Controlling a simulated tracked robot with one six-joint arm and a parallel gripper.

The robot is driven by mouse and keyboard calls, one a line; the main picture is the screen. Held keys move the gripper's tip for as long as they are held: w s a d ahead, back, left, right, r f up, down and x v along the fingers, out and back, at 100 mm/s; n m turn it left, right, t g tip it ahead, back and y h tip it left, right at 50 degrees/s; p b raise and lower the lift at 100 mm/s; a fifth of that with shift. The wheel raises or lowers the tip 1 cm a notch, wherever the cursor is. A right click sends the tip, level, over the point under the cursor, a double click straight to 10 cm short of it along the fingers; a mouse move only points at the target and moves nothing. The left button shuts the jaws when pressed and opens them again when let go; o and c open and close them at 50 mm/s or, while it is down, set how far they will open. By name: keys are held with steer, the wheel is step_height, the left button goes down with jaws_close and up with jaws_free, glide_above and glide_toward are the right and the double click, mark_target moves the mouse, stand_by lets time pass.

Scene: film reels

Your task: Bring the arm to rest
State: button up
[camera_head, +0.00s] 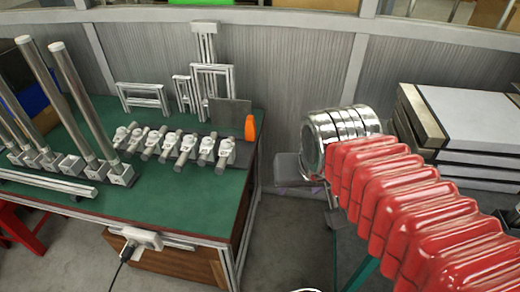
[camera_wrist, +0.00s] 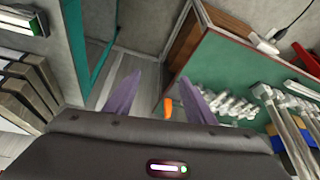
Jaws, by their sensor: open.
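My gripper (camera_wrist: 160,78) shows in the wrist view as two purple fingers held well apart, with nothing between their tips. In the head view my red ribbed arm reaches in from the lower right. The gripper's grey body shows at its far end, just right of the green table, and its fingers are mostly hidden there. The gripper is in the air and appears to touch nothing. No film reel can be made out for certain.
The green table (camera_head: 160,205) stands at left with several metal fittings (camera_head: 187,146), tall steel posts (camera_head: 78,98) and an orange object (camera_head: 250,128) at its right edge. A grey-topped stack (camera_head: 470,112) stands at right. Grey floor lies between them.

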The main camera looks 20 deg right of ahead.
steer(key=a+n, duration=0.1)
steer(key=s+a+n, duration=0.1)
steer(key=a, duration=0.1)
steer(key=a+n+y, duration=0.1)
steer(key=shift+s+a+f+t, duration=0.2)
steer(key=shift+s+a+t, duration=0.05)
steer(key=shift+s+t, duration=0.05)
stand_by(1.0)
